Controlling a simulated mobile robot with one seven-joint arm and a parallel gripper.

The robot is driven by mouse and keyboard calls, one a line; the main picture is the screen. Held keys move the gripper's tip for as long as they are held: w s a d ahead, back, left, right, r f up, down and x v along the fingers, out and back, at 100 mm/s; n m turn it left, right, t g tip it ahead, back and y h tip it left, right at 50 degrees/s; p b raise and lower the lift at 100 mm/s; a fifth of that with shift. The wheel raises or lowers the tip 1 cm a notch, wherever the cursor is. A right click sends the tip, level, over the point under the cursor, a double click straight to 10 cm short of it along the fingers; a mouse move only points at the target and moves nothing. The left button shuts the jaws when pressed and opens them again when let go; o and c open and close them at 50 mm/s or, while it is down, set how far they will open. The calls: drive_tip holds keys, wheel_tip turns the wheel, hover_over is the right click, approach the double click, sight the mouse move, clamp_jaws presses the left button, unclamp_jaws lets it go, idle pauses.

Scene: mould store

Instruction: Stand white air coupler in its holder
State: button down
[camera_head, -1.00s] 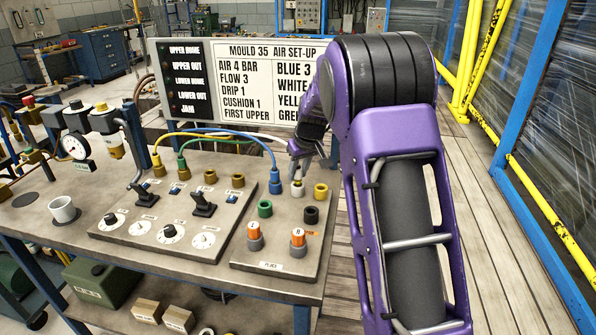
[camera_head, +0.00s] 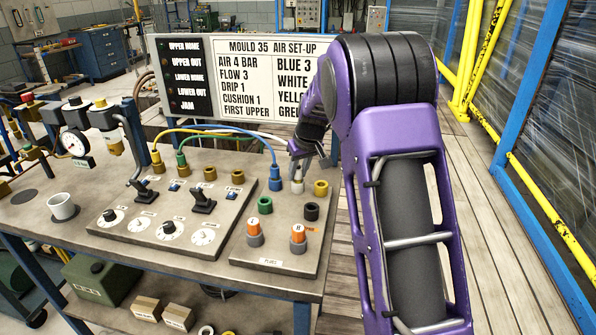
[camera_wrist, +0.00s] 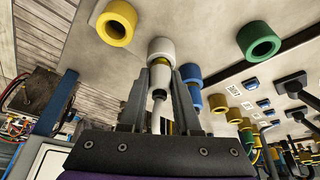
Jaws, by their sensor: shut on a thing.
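The white air coupler (camera_wrist: 160,76) is between the two fingers of my gripper (camera_wrist: 159,102), which is shut on it. Its narrow stem hangs back toward the palm. The coupler's front end is lined up with the white holder (camera_wrist: 161,48) and appears to meet its mouth; how deep it sits is hidden. In the head view my gripper (camera_head: 299,170) is directly over the white holder (camera_head: 297,187) at the back of the panel, and the coupler is hard to make out between the fingers.
A blue coupler with a hose (camera_head: 275,180) stands close left of the white holder. A yellow holder (camera_head: 321,188) is close right; green (camera_head: 265,205) and black (camera_head: 311,211) ones are in front. Two orange-topped couplers (camera_head: 254,229) stand nearer. The sign board (camera_head: 250,78) rises behind.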

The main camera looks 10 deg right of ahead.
idle(0.3)
drive_tip(key=shift+c, duration=0.7)
unclamp_jaws()
drive_tip(key=shift+r+p, duration=2.55)
drive_tip(key=shift+r, duration=1.2)
